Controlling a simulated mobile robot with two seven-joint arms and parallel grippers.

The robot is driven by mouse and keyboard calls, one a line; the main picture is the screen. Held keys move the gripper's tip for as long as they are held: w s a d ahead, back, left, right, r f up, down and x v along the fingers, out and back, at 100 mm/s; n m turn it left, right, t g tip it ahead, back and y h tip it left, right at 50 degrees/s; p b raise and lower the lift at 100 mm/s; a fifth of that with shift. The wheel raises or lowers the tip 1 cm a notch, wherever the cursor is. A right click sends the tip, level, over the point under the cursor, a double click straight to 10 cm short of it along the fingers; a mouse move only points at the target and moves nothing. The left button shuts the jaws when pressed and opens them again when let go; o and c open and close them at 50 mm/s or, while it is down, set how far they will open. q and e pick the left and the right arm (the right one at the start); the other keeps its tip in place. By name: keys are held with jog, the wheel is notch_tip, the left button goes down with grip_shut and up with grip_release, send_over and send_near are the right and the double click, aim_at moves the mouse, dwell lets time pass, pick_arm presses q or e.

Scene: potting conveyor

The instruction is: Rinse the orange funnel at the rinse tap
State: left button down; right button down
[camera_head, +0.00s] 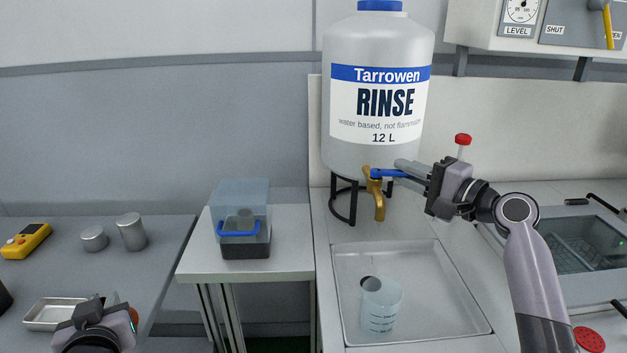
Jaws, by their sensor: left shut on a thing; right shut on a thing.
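The rinse tap (378,205) is a brass spout with a blue lever (385,173), low on the big white RINSE bottle (350,125). My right gripper (403,170) reaches the tap from the right and is shut on the free end of the lever. No stream shows under the spout. My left gripper (100,308) is low at the bottom left, far from the tap. A small orange patch (133,317) shows at its right side, apparently the orange funnel in its jaws; the rest is hidden behind the gripper.
A shallow tray (440,305) below the tap holds a clear graduated beaker (382,308). On a stand to the left is a clear box with a blue handle (238,230). A metal tray (45,315), metal cylinders (132,232) and a yellow meter (26,241) are on the left table.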

jog(key=shift+w+f+n+g+y+b, duration=0.2)
jog(key=shift+w+n+g+y+b, duration=0.1)
jog(key=shift+n+g+y+b, duration=0.35)
jog(key=shift+r+g+y, duration=0.15)
jog(key=shift+g+y, duration=0.1)
jog(key=c, duration=1.2)
grip_release()
jog(key=shift+w, duration=0.1)
jog(key=p+v, duration=0.1)
jog(key=v, duration=1.1)
